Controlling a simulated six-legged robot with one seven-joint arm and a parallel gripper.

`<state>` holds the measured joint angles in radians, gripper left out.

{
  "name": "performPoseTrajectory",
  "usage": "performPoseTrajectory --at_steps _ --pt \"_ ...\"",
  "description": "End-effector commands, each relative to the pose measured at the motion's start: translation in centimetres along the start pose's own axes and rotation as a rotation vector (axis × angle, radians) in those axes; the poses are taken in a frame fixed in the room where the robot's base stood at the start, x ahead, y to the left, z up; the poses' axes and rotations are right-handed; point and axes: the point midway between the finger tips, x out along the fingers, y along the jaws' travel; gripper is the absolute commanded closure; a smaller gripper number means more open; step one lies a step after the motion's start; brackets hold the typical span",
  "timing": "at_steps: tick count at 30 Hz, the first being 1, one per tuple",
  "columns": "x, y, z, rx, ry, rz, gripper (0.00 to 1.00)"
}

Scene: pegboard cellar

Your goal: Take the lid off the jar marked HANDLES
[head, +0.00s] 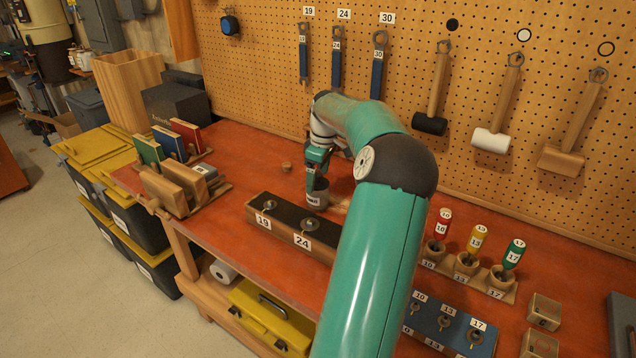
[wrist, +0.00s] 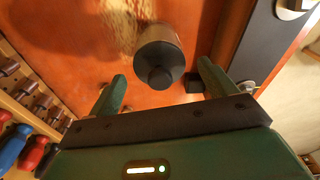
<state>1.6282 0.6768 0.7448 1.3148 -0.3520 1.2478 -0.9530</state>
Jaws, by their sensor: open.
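A small jar (head: 317,200) with a pale label stands on the orange bench top behind the dark-topped block. The label is too small to read. In the wrist view the jar (wrist: 172,40) is seen from above, with its dark round lid and knob (wrist: 160,77) on it. My gripper (head: 317,172) is over the jar in the head view. In the wrist view my gripper (wrist: 161,72) is open, with one green finger on each side of the lid and gaps between. Nothing is held.
The block marked 19 and 24 (head: 290,228) lies just in front of the jar. A small wooden cylinder (head: 286,167) stands to its left. Screwdrivers in a holder (head: 467,263) stand to the right. The pegboard (head: 560,110) with hung mallets rises behind.

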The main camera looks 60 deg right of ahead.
Motion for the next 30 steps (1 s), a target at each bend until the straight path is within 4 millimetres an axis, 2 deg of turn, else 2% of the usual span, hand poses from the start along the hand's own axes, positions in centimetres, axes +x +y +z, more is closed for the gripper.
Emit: performPoseTrajectory --at_steps 7,8,12,15,25,30 --pt "0.25 0.02 0.01 0.001 0.000 0.000 0.16" --pt "0.25 0.02 0.01 0.001 0.000 0.000 0.20" --pt "0.24 0.02 0.01 0.001 0.000 0.000 0.48" --pt "0.23 0.02 0.01 0.001 0.000 0.001 0.64" --pt "0.17 0.04 0.01 0.001 0.000 0.001 0.64" --pt "-0.47 0.06 -0.09 0.001 0.000 0.003 0.64"
